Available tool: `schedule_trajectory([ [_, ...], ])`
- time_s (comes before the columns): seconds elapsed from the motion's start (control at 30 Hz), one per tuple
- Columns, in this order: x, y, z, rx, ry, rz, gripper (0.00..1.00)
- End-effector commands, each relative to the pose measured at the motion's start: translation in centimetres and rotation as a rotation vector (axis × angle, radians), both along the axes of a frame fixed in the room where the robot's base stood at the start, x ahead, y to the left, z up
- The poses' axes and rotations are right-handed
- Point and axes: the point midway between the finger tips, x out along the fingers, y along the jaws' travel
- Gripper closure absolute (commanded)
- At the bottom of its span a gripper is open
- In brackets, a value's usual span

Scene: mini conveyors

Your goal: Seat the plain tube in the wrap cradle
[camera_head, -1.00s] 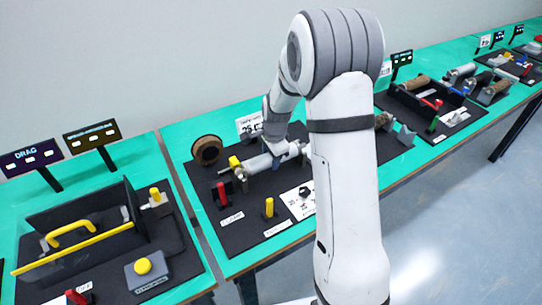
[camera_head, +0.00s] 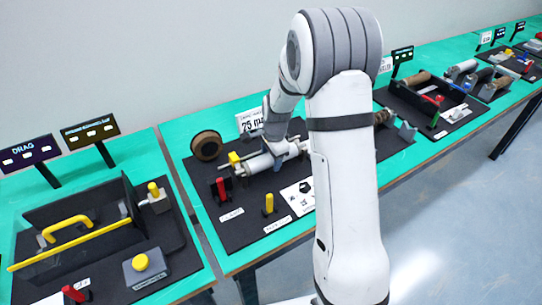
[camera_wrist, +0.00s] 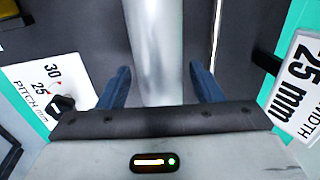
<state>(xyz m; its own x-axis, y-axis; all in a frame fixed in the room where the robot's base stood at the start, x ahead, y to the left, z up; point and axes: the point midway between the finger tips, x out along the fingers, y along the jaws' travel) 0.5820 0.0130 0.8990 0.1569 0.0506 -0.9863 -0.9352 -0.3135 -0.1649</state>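A plain silver-grey tube (camera_head: 258,163) lies at the middle station, with a yellow-topped fixture (camera_head: 234,158) at its left end. In the wrist view the smooth tube (camera_wrist: 160,45) runs up the picture between the two blue fingers. My gripper (camera_wrist: 159,75) is open there, with a dark gap on each side of the tube. In the head view my gripper (camera_head: 277,147) is over the right part of the tube. My arm hides part of this station. I cannot tell which fixture is the wrap cradle, or what bears the tube.
A brown ring roll (camera_head: 206,145) stands behind the tube. A red handle (camera_head: 221,188) and a yellow peg (camera_head: 269,203) stand in front. A 25 mm sign (camera_head: 250,121) is close behind my gripper. The left station holds a black-walled frame (camera_head: 75,212) and a yellow button (camera_head: 140,262).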

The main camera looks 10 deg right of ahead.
Motion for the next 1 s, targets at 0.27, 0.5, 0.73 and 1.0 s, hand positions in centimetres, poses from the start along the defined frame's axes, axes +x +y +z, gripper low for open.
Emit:
schedule_trajectory([
  [0.27, 0.0, 0.0, 0.0, 0.000, 0.001, 0.000, 0.30],
  [0.5, -0.2, -0.1, 1.4, 0.000, -0.002, 0.000, 0.30],
  [0.73, -0.8, -0.3, 5.4, 0.000, -0.003, 0.000, 0.30],
  [1.0, -1.2, -0.5, 7.6, 0.000, 0.000, -0.001, 0.30],
])
